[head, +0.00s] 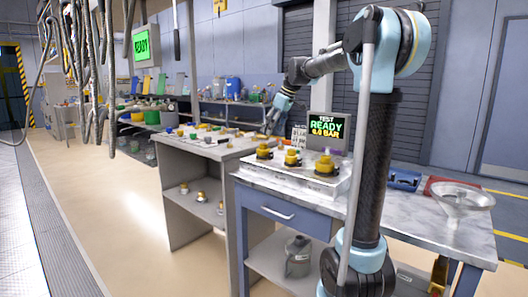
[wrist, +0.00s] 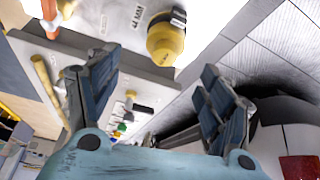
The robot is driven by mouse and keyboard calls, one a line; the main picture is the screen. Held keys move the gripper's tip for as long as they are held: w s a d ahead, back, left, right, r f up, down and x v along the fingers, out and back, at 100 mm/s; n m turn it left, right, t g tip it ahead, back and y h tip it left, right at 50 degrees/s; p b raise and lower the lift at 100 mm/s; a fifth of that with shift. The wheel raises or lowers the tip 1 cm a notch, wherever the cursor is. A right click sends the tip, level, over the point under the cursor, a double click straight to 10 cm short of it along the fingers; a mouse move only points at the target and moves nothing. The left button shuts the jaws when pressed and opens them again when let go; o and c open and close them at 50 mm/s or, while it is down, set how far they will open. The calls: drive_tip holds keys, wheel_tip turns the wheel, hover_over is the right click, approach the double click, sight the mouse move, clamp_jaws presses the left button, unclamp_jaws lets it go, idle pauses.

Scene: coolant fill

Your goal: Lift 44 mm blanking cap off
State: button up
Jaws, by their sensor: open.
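In the wrist view a yellow cap (wrist: 165,42) with a black part on it sits by a "44 MM" label on a white panel (wrist: 100,14). In the head view three yellow caps, at the left (head: 263,151), middle (head: 292,157) and right (head: 326,164), stand on a white block (head: 300,176) on the bench. I cannot tell there which is the 44 mm one. My gripper (wrist: 160,64) is open, its blue-grey fingers wide apart with nothing between them. The cap lies beyond the fingertips, apart from them. In the head view my gripper (head: 271,127) hangs behind the block.
A test display (head: 328,127) reading "READY 0.0 BAR" stands behind the block. A clear funnel (head: 461,199) and a blue tray (head: 404,179) are at the bench's right. A side bench (head: 205,147) carries several small fittings. A metal jug (head: 298,256) stands on the lower shelf.

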sight(264, 145)
drive_tip(key=x, duration=0.4)
drive_tip(key=shift+s+a+x, duration=0.1)
drive_tip(key=shift+a+x, duration=0.05)
drive_tip(key=shift+x, duration=1.2)
drive_tip(key=shift+s+a+x, duration=0.15)
drive_tip(key=shift+x, duration=1.2)
drive_tip(key=shift+r, duration=0.1)
drive_tip(key=c, duration=1)
